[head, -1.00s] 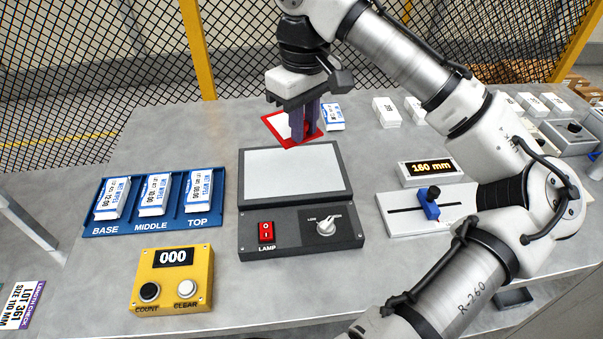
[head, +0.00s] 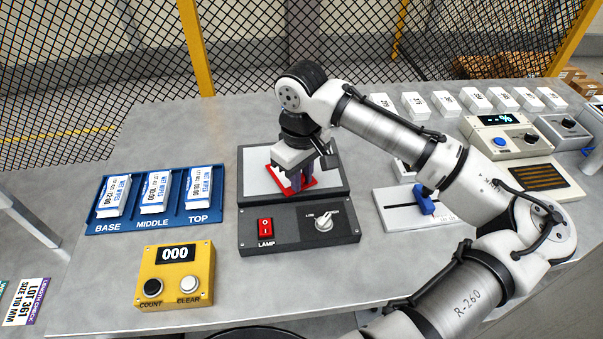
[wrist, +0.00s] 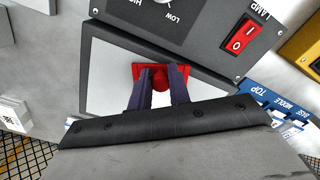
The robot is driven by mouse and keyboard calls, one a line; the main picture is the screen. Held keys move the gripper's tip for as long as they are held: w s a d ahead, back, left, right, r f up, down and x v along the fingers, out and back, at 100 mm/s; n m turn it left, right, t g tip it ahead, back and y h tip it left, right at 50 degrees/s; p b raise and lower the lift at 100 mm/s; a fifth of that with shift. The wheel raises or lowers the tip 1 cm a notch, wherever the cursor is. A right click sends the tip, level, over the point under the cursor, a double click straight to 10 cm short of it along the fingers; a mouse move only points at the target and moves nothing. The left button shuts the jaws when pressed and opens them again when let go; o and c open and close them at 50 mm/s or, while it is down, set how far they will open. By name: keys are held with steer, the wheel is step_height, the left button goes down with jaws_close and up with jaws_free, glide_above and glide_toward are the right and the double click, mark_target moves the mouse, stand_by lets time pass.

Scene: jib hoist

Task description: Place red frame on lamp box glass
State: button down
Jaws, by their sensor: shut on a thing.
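The red frame (head: 284,189) is over the lamp box glass (head: 256,186) in the head view. My gripper (head: 302,184) points down and is shut on the frame's near side. In the wrist view, a red part of the frame (wrist: 160,76) shows between the purple fingers (wrist: 161,72), with the pale glass (wrist: 108,75) around it. Much of the frame is hidden by my gripper. I cannot tell whether the frame touches the glass or hovers just above it.
The lamp box front carries a red switch (head: 265,228) and a knob (head: 323,221). A blue tray (head: 150,225) with white packets stands left, and a yellow counter (head: 175,277) in front of it. A slide gauge (head: 398,214) is right. Small white boxes line the back.

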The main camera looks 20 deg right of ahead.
steer(key=shift+f, duration=0.1)
steer(key=c, duration=1.3)
jaws_free()
step_height(320, 180, up, 12)
steer(key=shift+r+b, duration=0.15)
steer(key=shift+b, duration=1)
